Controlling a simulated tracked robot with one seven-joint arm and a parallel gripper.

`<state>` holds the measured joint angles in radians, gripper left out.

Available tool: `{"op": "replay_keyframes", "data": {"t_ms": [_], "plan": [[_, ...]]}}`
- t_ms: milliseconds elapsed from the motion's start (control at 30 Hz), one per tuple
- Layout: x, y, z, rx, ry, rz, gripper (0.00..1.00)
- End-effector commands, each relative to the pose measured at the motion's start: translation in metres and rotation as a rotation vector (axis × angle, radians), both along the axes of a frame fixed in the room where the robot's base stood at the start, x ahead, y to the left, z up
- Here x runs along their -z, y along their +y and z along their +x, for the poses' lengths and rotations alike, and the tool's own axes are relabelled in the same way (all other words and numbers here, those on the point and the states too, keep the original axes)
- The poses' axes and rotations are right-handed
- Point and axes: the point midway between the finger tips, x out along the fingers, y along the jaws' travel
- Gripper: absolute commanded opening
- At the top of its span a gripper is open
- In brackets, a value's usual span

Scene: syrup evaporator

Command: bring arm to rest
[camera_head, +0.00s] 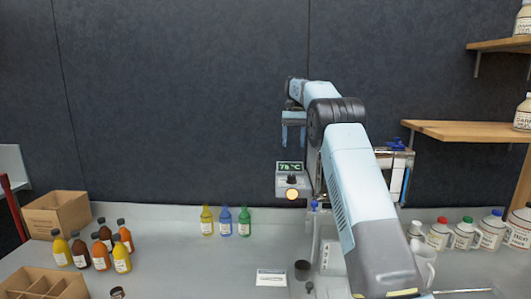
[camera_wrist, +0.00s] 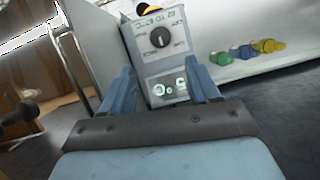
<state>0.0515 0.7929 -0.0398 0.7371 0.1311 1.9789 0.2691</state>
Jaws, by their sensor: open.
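My gripper (camera_head: 293,130) is raised in front of the dark wall, above the bench, with its fingers pointing down. Its two fingers stand apart with nothing between them. It also shows in the wrist view (camera_wrist: 160,84), with a blue finger on each side. A grey control box (camera_head: 291,187) is below my gripper in the head view. It has a green display reading about 78 °C, a dark knob and a lit orange button. The box (camera_wrist: 158,58) appears tilted beyond the fingers in the wrist view. My arm hides part of the equipment behind it.
Yellow, blue and green bottles (camera_head: 226,221) stand at the back of the bench (camera_head: 190,265). Orange, yellow and brown bottles (camera_head: 100,250) and cardboard boxes (camera_head: 57,213) are at left. White jars (camera_head: 464,233) and a wooden shelf (camera_head: 465,131) are at right. The upper left is clear.

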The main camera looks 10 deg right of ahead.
Motion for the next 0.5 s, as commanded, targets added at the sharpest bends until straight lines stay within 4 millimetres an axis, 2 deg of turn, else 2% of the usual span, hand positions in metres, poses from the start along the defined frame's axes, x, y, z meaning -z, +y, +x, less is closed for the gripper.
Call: {"op": "replay_keyframes", "data": {"t_ms": [267,500], "plan": [[-0.048,0.004,-0.042,-0.021,-0.099,-0.004,0.61],[-0.081,0.009,-0.091,-0.044,-0.194,-0.011,0.61]]}}
